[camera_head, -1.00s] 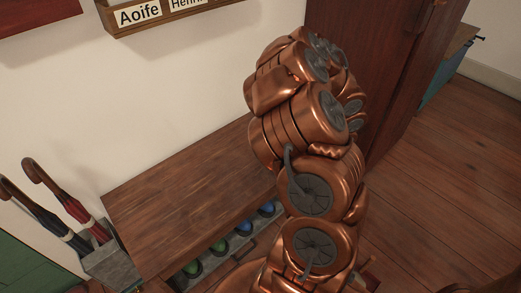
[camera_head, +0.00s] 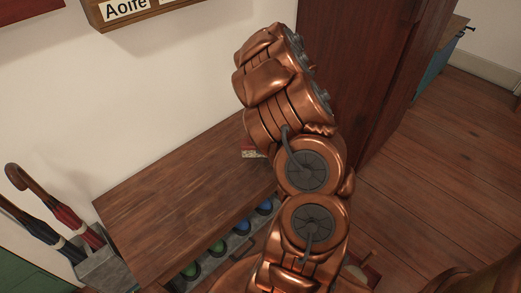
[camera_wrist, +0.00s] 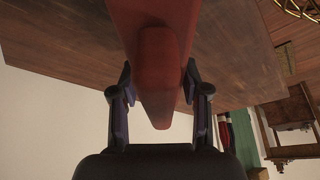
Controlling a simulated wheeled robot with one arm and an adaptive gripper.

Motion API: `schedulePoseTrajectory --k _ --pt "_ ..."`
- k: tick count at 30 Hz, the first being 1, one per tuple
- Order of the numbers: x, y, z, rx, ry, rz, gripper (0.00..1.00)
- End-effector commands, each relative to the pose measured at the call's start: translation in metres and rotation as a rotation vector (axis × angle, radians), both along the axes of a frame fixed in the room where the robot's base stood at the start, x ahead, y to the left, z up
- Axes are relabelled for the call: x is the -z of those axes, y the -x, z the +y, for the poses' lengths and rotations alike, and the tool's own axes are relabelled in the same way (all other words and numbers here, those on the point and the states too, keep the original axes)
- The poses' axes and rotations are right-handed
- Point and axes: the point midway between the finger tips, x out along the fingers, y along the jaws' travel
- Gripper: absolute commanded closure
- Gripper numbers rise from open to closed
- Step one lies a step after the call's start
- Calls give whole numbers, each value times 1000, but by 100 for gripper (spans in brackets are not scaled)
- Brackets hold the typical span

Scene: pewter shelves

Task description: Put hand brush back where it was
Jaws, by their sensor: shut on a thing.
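The hand brush (camera_wrist: 157,70) is red, and in the wrist view it runs down the middle of the picture between the two dark fingers. My gripper (camera_wrist: 157,95) is shut on it. In the head view a small red and pale piece of the brush (camera_head: 252,154) shows beside my copper arm, over the far right part of the wooden bench top (camera_head: 175,205). My arm hides the gripper and the rest of the brush there. I cannot tell whether the brush touches the bench.
Below the bench top, a grey rack (camera_head: 235,243) holds several blue and green round items. Umbrellas (camera_head: 52,208) stand in a grey holder (camera_head: 103,268) at the left. A dark wooden cabinet (camera_head: 350,85) stands right of the bench. The visible bench top is clear.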

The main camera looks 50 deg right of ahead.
Motion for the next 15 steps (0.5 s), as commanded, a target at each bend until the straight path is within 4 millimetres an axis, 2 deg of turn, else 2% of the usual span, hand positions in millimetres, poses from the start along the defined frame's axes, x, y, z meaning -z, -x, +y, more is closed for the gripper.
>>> schedulePoseTrajectory --k 5,15 --pt "3 -8 0 0 0 0 100" --pt "36 -8 0 -1 1 -1 100"
